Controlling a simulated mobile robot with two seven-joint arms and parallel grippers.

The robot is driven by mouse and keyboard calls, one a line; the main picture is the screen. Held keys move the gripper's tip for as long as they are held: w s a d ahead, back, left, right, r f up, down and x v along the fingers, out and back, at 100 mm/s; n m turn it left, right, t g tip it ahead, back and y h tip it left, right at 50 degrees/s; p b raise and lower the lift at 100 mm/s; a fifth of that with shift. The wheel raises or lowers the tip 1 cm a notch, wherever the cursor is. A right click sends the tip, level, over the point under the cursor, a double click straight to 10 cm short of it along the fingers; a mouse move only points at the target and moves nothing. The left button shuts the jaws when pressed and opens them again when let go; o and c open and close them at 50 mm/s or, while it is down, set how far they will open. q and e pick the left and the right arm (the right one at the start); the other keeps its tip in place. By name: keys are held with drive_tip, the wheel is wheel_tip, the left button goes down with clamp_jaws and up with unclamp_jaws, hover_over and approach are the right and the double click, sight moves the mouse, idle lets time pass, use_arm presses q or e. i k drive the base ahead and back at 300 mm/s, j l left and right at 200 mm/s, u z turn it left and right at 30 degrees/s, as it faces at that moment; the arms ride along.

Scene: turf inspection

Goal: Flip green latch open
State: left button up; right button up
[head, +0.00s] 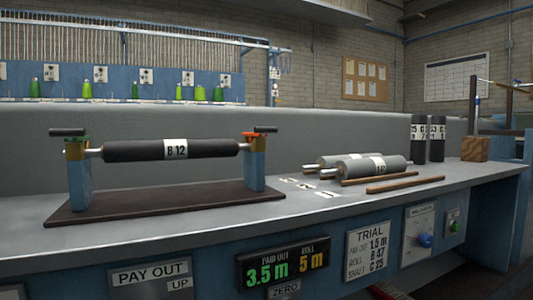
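A roll stand has a dark brown base (180,200) and two blue and tan posts, a left post (79,180) and a right post (255,170). A dark roll labelled B 12 (130,151) lies level between the posts. On top of the left post is a small green latch (77,140) with a dark bar handle (68,131) above it. Neither of my grippers is in view.
Two grey rolls, one in front (365,167), lie on the right of the grey bench by wooden strips (405,184). Dark upright rolls (418,140) and a wooden block (474,149) stand farther right. The bench front holds a display (284,262) and a blue knob (425,240).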

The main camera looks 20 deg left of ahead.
sight(71, 135)
drive_tip(key=u, duration=1.3)
